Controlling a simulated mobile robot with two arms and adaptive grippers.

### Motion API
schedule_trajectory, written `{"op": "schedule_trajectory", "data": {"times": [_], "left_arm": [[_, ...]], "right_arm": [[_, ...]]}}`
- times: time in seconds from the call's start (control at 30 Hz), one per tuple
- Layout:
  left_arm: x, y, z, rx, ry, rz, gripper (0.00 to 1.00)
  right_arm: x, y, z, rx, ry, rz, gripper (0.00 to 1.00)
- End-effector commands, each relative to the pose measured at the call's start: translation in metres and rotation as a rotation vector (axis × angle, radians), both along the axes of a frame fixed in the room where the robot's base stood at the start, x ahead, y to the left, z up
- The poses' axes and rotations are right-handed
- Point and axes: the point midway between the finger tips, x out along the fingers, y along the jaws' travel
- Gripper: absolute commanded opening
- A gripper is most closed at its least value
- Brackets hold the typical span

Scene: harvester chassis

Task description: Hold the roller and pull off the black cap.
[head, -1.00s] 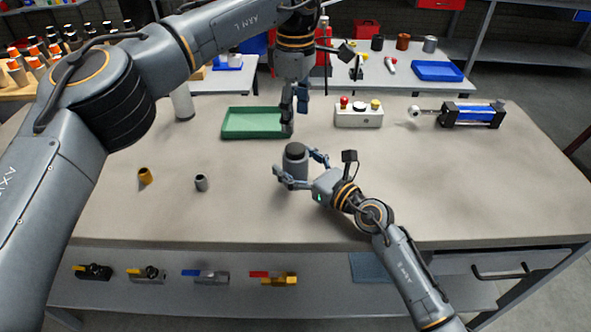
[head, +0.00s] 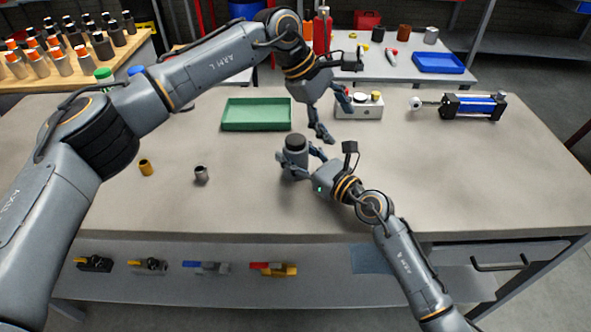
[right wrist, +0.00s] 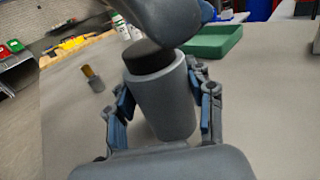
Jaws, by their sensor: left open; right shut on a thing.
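The roller (head: 296,161) is a grey upright cylinder near the middle of the workbench. The black cap (head: 295,142) sits on its top end. My right gripper (head: 299,163) is shut around the roller's body from the right front. The right wrist view shows the roller (right wrist: 163,104) between its fingers, with the black cap (right wrist: 147,60) partly covered by a grey part of my left arm. My left gripper (head: 338,121) is open and empty, behind and to the right of the cap, fingers angled down to the right, apart from the cap in the head view.
A green tray (head: 228,126) lies behind the roller. A button box (head: 362,110), partly behind my left gripper, and a blue cylinder (head: 474,107) stand to the right. A brass piece (head: 146,167) and a grey piece (head: 201,174) stand left. The bench's right front is clear.

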Motion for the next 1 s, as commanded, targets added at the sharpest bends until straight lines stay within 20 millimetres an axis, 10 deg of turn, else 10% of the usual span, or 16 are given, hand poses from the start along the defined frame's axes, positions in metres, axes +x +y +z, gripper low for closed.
{"op": "schedule_trajectory", "data": {"times": [0.53, 0.77, 1.0], "left_arm": [[-0.054, -0.094, 0.084, -1.135, -0.342, 0.135, 0.69], [-0.064, -0.071, 0.101, -1.425, -0.360, 0.502, 0.69], [-0.067, -0.010, 0.070, -1.513, -0.324, 1.029, 0.69]], "right_arm": [[0.000, 0.000, -0.001, -0.001, 0.001, 0.000, 0.00], [0.000, 0.000, -0.001, -0.001, 0.001, 0.000, 0.00], [0.000, 0.000, -0.001, -0.001, 0.001, 0.000, 0.00]]}}
